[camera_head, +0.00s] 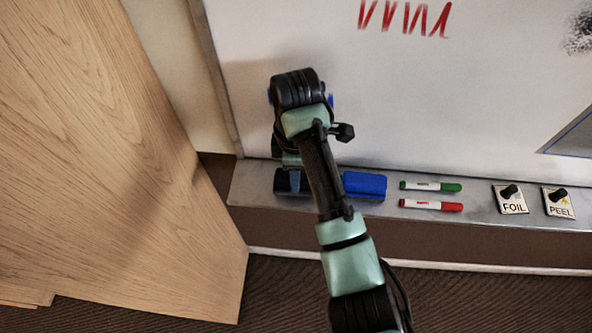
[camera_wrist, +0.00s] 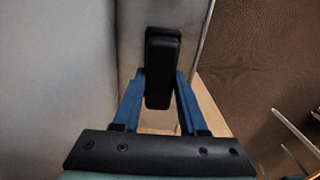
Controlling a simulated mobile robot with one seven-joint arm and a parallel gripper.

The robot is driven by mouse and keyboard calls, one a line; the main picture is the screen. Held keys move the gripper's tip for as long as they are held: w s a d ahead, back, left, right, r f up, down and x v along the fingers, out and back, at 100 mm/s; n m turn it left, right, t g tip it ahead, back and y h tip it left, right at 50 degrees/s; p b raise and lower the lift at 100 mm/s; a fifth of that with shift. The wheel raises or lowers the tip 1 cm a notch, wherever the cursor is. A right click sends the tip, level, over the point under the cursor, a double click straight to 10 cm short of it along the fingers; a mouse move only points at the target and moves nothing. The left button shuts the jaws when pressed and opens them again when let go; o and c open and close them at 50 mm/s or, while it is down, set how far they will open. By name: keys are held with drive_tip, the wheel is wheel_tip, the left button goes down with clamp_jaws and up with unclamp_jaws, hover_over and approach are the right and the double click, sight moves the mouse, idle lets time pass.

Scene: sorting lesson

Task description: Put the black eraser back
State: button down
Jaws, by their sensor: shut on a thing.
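The black eraser (camera_wrist: 163,62) is between the two blue fingers of my gripper (camera_wrist: 160,82) in the wrist view. The fingers are shut on its sides, and part of the eraser extends beyond their tips. In the head view the black eraser (camera_head: 281,184) shows partly, at the left end of the grey whiteboard tray (camera_head: 248,192), mostly covered by my gripper (camera_head: 292,184) and arm. It is at or just above the tray; I cannot tell whether it touches. A blue eraser (camera_head: 366,186) lies on the tray just right of my arm.
A green marker (camera_head: 430,186) and a red marker (camera_head: 431,205) lie on the tray. Two labelled cards, FOIL (camera_head: 513,207) and PEEL (camera_head: 560,209), with black knobs are at the right. The whiteboard (camera_head: 440,100) rises behind. A wooden panel (camera_head: 100,150) stands at the left.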

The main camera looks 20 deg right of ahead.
drive_tip(key=shift+w+r, duration=0.1)
drive_tip(key=shift+w, duration=0.05)
drive_tip(key=shift+c, duration=2.3)
unclamp_jaws()
drive_tip(key=shift+f+b, duration=0.3)
drive_tip(key=shift+w+d+r, duration=0.1)
drive_tip(key=shift+r, duration=0.25)
wheel_tip(320, 180, up, 12)
drive_tip(key=p, duration=0.7)
drive_tip(key=shift+s+r, duration=0.25)
drive_tip(key=shift+s, duration=0.05)
drive_tip(key=shift+f, duration=0.1)
